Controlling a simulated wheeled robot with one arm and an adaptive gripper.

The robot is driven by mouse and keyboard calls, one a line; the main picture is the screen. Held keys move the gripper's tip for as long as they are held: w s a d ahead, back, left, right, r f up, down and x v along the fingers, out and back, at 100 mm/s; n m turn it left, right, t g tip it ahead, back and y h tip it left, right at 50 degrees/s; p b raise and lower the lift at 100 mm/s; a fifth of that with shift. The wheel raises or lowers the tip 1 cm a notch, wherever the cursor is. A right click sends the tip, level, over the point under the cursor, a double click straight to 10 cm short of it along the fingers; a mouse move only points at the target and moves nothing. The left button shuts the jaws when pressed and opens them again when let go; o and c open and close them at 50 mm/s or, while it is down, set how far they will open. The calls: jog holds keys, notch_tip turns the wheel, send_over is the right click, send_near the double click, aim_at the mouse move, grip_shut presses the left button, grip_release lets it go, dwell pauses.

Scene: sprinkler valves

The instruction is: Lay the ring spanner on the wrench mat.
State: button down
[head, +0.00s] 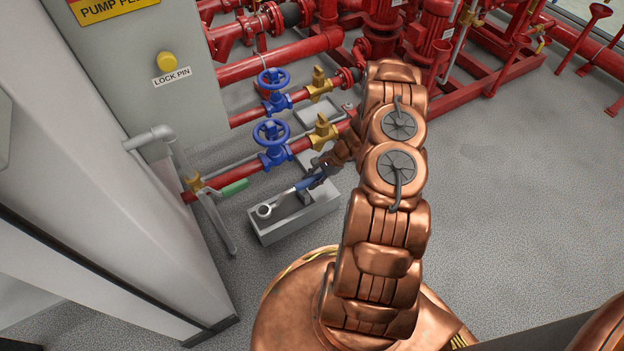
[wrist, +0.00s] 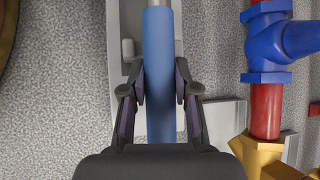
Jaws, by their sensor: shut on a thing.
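The ring spanner (head: 297,188) has a blue handle and a silver shaft with a ring end at its left. My gripper (head: 321,169) is shut on the blue handle; in the wrist view the handle (wrist: 158,55) runs between the two dark fingers (wrist: 165,92). The spanner lies over a long grey box-like tray (head: 286,231); I cannot tell whether it touches the tray. The ring end appears over the tray's left end. I cannot clearly pick out the wrench mat; a flat grey plate (wrist: 226,122) lies on the floor right of the handle in the wrist view.
Red pipes with blue handwheel valves (head: 272,133) and yellow fittings (head: 322,131) run just behind the tray. A green-gripped lever (head: 233,188) and grey pipe stand left of it. A grey cabinet (head: 100,180) fills the left. Open floor (head: 500,210) lies to the right.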

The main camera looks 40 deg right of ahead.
jog(key=shift+f, duration=1.1)
jog(key=c, duration=0.8)
grip_release()
jog(key=v, duration=1.2)
jog(key=shift+r, duration=0.1)
